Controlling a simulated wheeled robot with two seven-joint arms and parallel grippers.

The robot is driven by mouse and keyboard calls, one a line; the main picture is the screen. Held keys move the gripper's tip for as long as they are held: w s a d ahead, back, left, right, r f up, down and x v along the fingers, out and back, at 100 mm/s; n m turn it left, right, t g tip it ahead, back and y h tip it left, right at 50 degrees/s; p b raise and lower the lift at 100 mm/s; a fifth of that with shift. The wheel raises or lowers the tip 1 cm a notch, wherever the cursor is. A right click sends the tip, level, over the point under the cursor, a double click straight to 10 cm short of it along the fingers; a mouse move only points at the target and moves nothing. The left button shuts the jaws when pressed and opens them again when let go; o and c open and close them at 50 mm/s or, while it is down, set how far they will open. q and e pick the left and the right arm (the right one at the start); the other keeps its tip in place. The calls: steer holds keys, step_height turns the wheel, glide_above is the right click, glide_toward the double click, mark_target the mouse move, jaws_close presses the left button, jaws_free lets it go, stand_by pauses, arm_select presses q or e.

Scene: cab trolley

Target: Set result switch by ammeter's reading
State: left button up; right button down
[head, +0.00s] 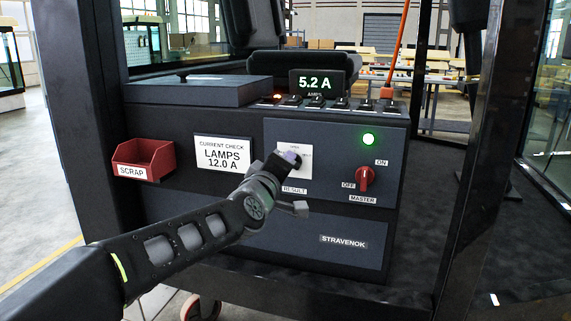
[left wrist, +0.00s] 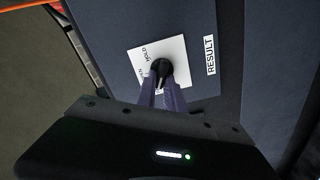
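The ammeter display (head: 317,83) reads 5.2 A in green. The current check card (head: 224,153) says LAMPS 12.0 A. The result switch has a white plate (head: 305,162) above a RESULT label, partly covered by my left gripper (head: 291,158). In the left wrist view, its black knob (left wrist: 161,68) sits on the white plate, where HOLD is readable and another word is partly hidden. The purple fingers of my left gripper (left wrist: 162,88) lie close on both sides of the knob, seemingly shut on it. My right gripper is not in view.
The red master switch (head: 364,179) is right of the result plate, below a lit green lamp (head: 368,139). A row of small switches (head: 341,103) lines the console top, an orange light at its left. A red scrap bin (head: 144,158) hangs at left. A dark post (head: 478,150) stands at right.

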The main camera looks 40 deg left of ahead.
arm_select(q)
steer(key=o, duration=0.4)
steer(key=v, duration=0.7)
steer(key=shift+s+d+p, duration=0.15)
steer(key=shift+s+p, duration=0.2)
steer(key=shift+p, duration=0.1)
